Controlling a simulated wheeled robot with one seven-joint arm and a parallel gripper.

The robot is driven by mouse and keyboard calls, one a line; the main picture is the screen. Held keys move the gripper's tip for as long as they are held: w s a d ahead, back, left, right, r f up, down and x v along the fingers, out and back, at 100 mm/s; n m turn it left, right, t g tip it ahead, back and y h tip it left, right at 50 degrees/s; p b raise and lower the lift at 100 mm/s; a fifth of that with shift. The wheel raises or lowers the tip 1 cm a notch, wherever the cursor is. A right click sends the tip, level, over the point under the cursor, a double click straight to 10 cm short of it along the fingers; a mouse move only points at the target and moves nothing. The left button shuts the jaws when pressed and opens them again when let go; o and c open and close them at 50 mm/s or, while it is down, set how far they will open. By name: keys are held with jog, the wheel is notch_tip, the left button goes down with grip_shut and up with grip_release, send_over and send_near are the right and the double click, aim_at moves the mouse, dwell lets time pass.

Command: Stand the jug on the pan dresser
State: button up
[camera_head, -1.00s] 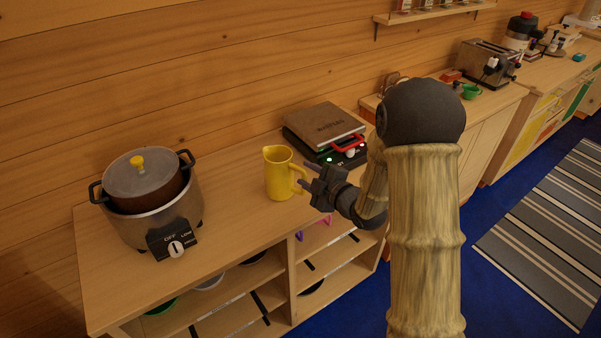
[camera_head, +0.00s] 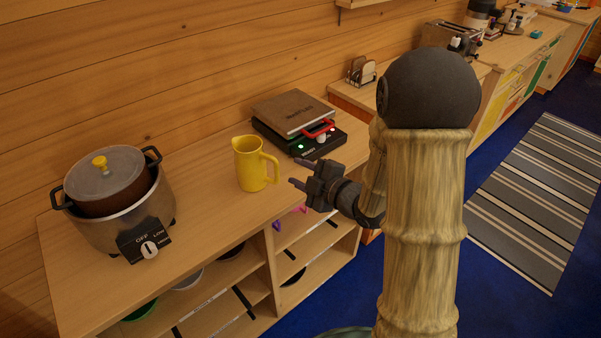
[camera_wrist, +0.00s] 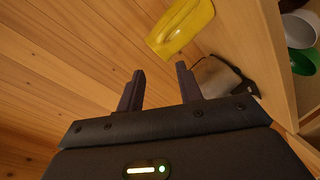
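The yellow jug (camera_head: 254,164) stands upright on the wooden top of the pan dresser (camera_head: 205,205), between the slow cooker and the grill. Its handle faces right, toward my gripper. My gripper (camera_head: 301,173) is just right of the jug, open and empty, with a visible gap to the handle. In the wrist view my two fingers (camera_wrist: 158,88) are spread apart, and the jug (camera_wrist: 180,27) lies beyond their tips, touching neither.
A slow cooker (camera_head: 118,200) stands on the dresser's left end. A closed contact grill (camera_head: 298,122) with a red handle is behind the jug. Shelves below hold bowls and pans. A toast rack (camera_head: 361,72) stands on the neighbouring counter. A striped rug (camera_head: 540,190) lies on the blue floor.

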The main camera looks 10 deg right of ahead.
jog(key=s+d+f+m+g+h, duration=0.3)
jog(key=s+d+m+h, duration=0.1)
jog(key=d+m+h, duration=0.5)
jog(key=s+m+g, duration=0.6)
jog(key=s+m, duration=0.4)
jog(key=s, duration=0.3)
jog(key=shift+s+a+f+g+h, duration=0.2)
jog(key=shift+s+f+g+h, duration=0.1)
jog(key=shift+s+f, duration=0.05)
